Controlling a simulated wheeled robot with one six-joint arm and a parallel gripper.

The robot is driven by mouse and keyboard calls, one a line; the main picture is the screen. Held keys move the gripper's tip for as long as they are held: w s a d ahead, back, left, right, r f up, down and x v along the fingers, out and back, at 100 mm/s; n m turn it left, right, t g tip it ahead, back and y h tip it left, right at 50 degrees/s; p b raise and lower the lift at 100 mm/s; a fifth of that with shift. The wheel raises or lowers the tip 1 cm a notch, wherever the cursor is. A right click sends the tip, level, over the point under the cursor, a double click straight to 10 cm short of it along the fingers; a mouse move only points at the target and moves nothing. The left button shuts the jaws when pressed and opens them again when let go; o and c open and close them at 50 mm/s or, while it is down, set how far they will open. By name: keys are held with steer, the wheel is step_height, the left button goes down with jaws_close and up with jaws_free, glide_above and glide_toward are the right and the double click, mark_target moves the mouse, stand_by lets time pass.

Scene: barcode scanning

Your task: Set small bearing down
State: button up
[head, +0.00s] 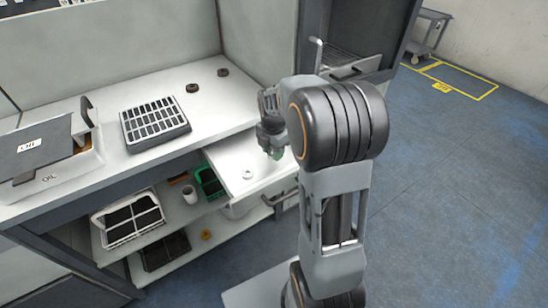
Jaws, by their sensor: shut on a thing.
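My gripper (273,150) points down over the right part of the pulled-out white drawer (222,153), partly hidden behind my arm. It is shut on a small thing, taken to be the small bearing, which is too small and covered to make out. A pale ring-shaped part (248,174) lies in the drawer, to the left of and below my gripper in the picture. Two dark ring-shaped parts, one nearer (193,88) and one farther (222,72), lie apart on the white worktop (90,160).
A grey slotted tray (154,122) and an oil box (45,165) stand on the worktop. Below are a green bin (209,183), a white cup (189,194) and a white crate (130,220). An open cabinet (365,40) stands behind my arm. Blue floor at right is clear.

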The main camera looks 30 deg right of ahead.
steer(key=shift+w+d+f, duration=0.1)
steer(key=shift+d+f, duration=0.05)
steer(key=shift+f, duration=0.8)
steer(key=shift+d+f, duration=0.1)
steer(key=shift+f, duration=0.8)
steer(key=shift+f+b, duration=0.15)
steer(key=shift+b, duration=0.15)
steer(key=o, duration=0.9)
